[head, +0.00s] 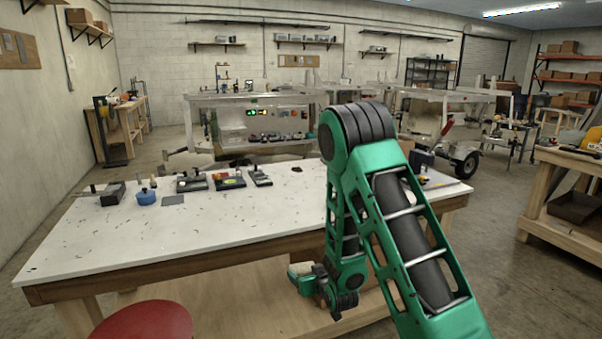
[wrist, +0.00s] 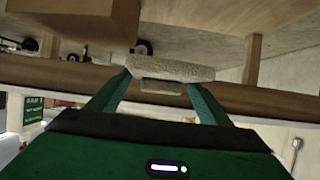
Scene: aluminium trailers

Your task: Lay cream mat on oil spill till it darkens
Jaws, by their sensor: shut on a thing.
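The cream mat (wrist: 170,68) is held between the two green fingers of my gripper (wrist: 158,86) in the wrist view; it looks like a thick, pale, speckled pad. In the head view the mat (head: 300,270) shows as a small pale piece at my gripper (head: 304,278), low in front of the workbench's front edge and apart from the top. A small dark patch (head: 297,169) lies on the white benchtop behind my arm; it may be the oil spill, but it is too small to be sure. My arm hides part of the top.
The white workbench (head: 130,240) carries several tools and dark boxes along its far side, with a blue pot (head: 146,197) at left. Its front middle is mostly clear. A red stool (head: 145,322) stands at the front left. Another wooden bench (head: 570,165) stands at right.

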